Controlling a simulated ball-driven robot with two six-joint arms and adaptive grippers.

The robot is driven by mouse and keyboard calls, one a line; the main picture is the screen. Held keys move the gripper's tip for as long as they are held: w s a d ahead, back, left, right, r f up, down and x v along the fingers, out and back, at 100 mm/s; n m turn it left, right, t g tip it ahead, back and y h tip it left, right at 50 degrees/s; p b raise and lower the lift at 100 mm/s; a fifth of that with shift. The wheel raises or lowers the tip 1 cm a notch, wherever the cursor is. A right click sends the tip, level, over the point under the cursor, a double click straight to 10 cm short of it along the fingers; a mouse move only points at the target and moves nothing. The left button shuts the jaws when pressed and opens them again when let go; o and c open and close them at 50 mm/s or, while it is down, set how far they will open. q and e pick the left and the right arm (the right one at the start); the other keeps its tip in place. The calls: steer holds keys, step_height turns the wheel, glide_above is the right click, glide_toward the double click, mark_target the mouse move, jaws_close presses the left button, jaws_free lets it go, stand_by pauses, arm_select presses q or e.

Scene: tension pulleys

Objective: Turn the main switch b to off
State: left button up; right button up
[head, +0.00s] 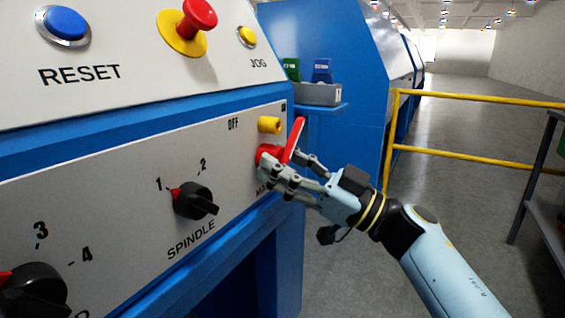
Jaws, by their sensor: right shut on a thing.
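The main switch (268,152) is red and sits at the right end of the lower grey panel. Its red lever (295,138) points up and a little to the right. An OFF mark stands up and to the left of the switch, and a label below it is partly hidden by my fingers. My right gripper (283,161) reaches in from the lower right and is shut on the switch, with fingers on either side of its red handle. My left gripper is not in view.
A yellow piece (269,124) sticks out just above the switch. The black spindle knob (194,201) is to the left. A red push button (197,14) is on the upper panel. A grey bin (317,94) and a yellow railing (470,100) stand beyond. Open floor lies right.

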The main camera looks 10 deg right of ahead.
jaws_close()
steer(key=shift+n, duration=0.4)
steer(key=n+g+p, duration=0.1)
steer(key=n+g, duration=0.1)
steer(key=n, duration=0.1)
steer(key=shift+w+r+n, duration=0.1)
steer(key=shift+n, duration=0.2)
steer(key=shift+n+g+p, duration=0.7)
steer(key=shift+n+g, duration=0.6)
steer(key=shift+n, duration=1.1)
steer(key=o, duration=1.2)
jaws_free()
steer(key=shift+d, duration=0.1)
